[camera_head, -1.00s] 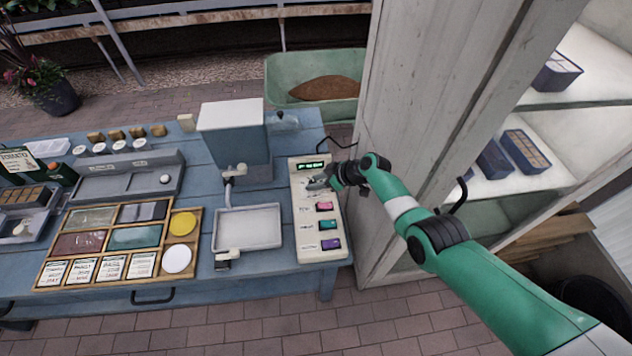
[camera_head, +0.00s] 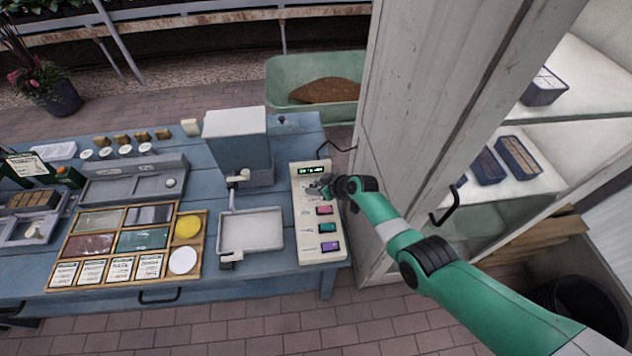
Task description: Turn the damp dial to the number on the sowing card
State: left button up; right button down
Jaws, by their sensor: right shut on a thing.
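The cream control panel (camera_head: 309,247) lies at the right end of the blue table. It has a small lit green display (camera_head: 312,169) at its top, too small to read. Below are a pink button (camera_head: 324,210), a teal button (camera_head: 327,228) and a purple button (camera_head: 329,246). My right gripper (camera_head: 324,188) is shut on the dial at the panel's upper part, just under the display; the dial itself is mostly hidden by the fingers. A sowing card (camera_head: 27,164) stands at the far left, its text too small to read. My left gripper is not in view.
A white cabinet (camera_head: 410,120) with its shelves stands close to the right of the panel. A grey hopper (camera_head: 238,140) and a metal tray (camera_head: 251,230) are left of it. A wooden divided tray (camera_head: 205,225) with small cards lies further left.

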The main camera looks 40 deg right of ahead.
jog(key=shift+a+m+h+p, duration=0.2)
jog(key=shift+m+h+p, duration=0.35)
jog(key=shift+m+h, duration=0.5)
jog(key=shift+f+m+g+h, duration=0.1)
jog(key=shift+m+g+h, duration=0.2)
jog(key=shift+m+h, duration=0.7)
jog(key=shift+m, duration=0.35)
jog(key=c, duration=0.5)
grip_release()
